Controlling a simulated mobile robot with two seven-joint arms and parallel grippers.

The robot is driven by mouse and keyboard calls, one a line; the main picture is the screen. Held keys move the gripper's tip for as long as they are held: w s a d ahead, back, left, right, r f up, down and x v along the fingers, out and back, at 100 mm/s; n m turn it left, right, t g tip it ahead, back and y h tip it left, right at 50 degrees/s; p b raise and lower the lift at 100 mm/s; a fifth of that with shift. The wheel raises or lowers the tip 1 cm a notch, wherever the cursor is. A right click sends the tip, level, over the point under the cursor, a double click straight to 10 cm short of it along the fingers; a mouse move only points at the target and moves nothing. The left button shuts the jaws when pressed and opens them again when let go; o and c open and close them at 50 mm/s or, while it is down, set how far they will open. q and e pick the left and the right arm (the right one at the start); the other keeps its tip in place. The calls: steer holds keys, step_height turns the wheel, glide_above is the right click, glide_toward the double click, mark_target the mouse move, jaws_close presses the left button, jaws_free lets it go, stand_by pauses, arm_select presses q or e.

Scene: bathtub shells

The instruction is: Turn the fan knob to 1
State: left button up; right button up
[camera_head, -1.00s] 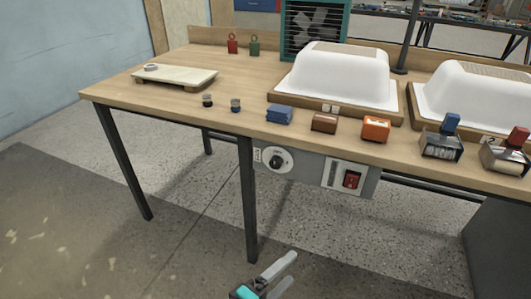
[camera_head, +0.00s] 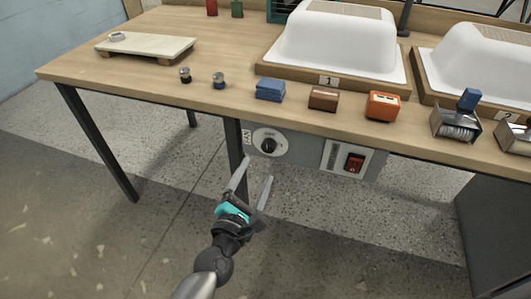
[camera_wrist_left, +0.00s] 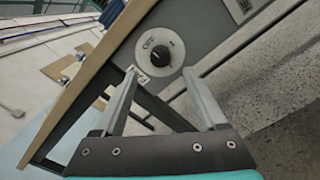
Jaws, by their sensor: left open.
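The fan knob is a black knob (camera_head: 268,146) on a round white dial on the grey panel (camera_head: 309,158) under the table's front edge. It also shows in the left wrist view (camera_wrist_left: 160,54), beyond and between my fingers. The dial's markings are too small to read. My left gripper (camera_head: 256,179) is open and empty, in front of and a little below the knob, not touching it. Its two fingers also show in the left wrist view (camera_wrist_left: 164,98). My right gripper is not in view.
A red switch (camera_head: 354,163) sits on the same panel, right of the knob. A dark table leg (camera_head: 236,155) stands just left of the dial. On the wooden table (camera_head: 150,75) are blue, brown and orange blocks and a white tub shell (camera_head: 335,40). The floor in front is clear.

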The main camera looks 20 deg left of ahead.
mark_target(267, 149)
arm_select(q)
steer(key=w+b, duration=0.1)
steer(key=w, duration=0.5)
steer(key=shift+w+d, duration=0.1)
steer(key=shift+w, duration=0.8)
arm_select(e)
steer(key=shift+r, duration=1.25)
arm_select(q)
jaws_close()
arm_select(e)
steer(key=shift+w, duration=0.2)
